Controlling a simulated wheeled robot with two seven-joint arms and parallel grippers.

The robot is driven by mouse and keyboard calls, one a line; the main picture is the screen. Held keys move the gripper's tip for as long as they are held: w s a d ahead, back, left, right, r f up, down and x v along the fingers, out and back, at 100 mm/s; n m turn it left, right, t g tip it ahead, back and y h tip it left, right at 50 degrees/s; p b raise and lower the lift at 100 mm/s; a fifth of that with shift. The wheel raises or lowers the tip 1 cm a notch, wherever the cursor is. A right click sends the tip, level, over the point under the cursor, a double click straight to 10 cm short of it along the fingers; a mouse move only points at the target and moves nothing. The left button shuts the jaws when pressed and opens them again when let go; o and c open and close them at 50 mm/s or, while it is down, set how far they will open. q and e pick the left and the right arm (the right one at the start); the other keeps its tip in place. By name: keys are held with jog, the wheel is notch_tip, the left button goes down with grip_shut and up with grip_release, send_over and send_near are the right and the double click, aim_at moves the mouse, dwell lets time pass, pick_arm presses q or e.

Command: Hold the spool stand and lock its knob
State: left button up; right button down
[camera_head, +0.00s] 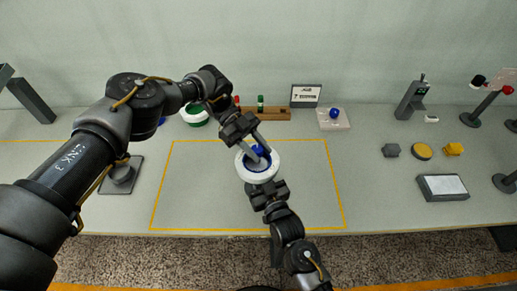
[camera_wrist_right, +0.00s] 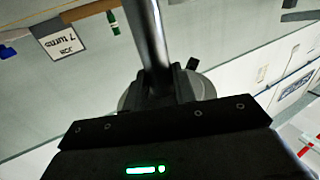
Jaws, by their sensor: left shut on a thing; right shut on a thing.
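The spool stand (camera_head: 274,169) shows in the head view as a round white body with a blue centre, inside the yellow outline. The blue knob (camera_head: 264,151) is at its middle. My left gripper (camera_head: 260,154) comes down from the upper left, its fingers shut around the knob and partly hiding it. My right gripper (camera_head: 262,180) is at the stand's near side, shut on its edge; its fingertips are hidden. In the right wrist view, a grey round part (camera_wrist_right: 205,88) shows behind the dark gripper body, and a grey bar crosses above it.
A sign (camera_head: 306,95), a wooden rack (camera_head: 270,114) and a pad with a blue ball (camera_head: 335,113) stand behind. A green-rimmed round thing (camera_head: 195,115) is at back left. Several small parts and a tray (camera_head: 443,187) lie right. The outlined area beside the stand is clear.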

pick_arm(q)
jog(key=shift+w+a+r, duration=0.1)
jog(key=shift+w+a, duration=0.15)
pick_arm(e)
jog(key=shift+f, duration=0.15)
pick_arm(q)
jog(key=o, duration=1)
jog(key=shift+s, duration=0.1)
jog(key=shift+v, duration=6)
